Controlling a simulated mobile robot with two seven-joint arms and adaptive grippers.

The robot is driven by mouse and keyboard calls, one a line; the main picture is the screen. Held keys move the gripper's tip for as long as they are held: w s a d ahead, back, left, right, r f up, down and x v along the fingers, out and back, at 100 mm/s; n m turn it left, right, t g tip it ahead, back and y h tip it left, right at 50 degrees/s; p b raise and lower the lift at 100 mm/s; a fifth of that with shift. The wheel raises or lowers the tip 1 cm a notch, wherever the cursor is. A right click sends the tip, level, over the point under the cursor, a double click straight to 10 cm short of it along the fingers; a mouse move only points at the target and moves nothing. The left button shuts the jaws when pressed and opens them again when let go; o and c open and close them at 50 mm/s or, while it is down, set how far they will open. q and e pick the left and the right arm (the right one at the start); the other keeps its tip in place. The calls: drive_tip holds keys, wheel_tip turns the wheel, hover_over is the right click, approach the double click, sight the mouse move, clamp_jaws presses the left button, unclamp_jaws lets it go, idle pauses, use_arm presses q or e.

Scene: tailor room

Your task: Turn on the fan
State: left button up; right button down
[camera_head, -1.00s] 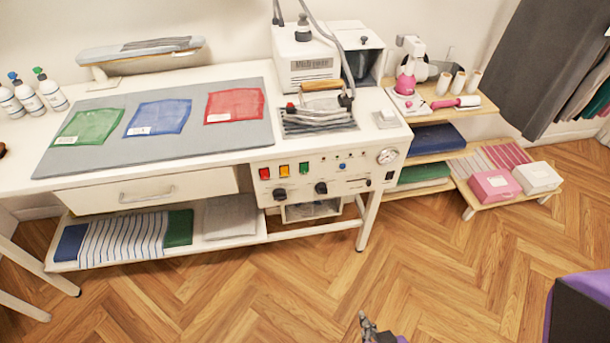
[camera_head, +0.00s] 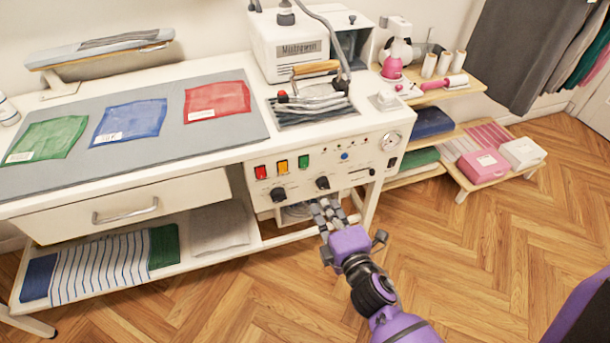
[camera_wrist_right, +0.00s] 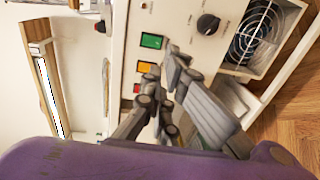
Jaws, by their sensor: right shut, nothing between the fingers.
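The white control panel (camera_head: 330,172) on the front of the ironing table has a red switch (camera_head: 261,172), an orange switch (camera_head: 283,167) and a green switch (camera_head: 304,161), with black knobs below. The switches also show in the right wrist view, the green one (camera_wrist_right: 153,41) nearest the fingertips. A fan with a round wire guard (camera_wrist_right: 250,35) sits in a box under the panel; in the head view my gripper partly hides that box. My right gripper (camera_head: 324,205) is shut and empty, in front of the panel's lower edge. My left gripper is out of view.
Red, blue and green cloths lie on the grey mat (camera_head: 230,133). A low shelf with a pink box (camera_head: 483,167) stands to the right. The wooden floor in front is clear.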

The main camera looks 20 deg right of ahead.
approach(304, 168)
drive_tip(key=w, duration=0.6)
drive_tip(key=shift+w+a+f, duration=0.1)
drive_tip(key=shift+w+f, duration=0.3)
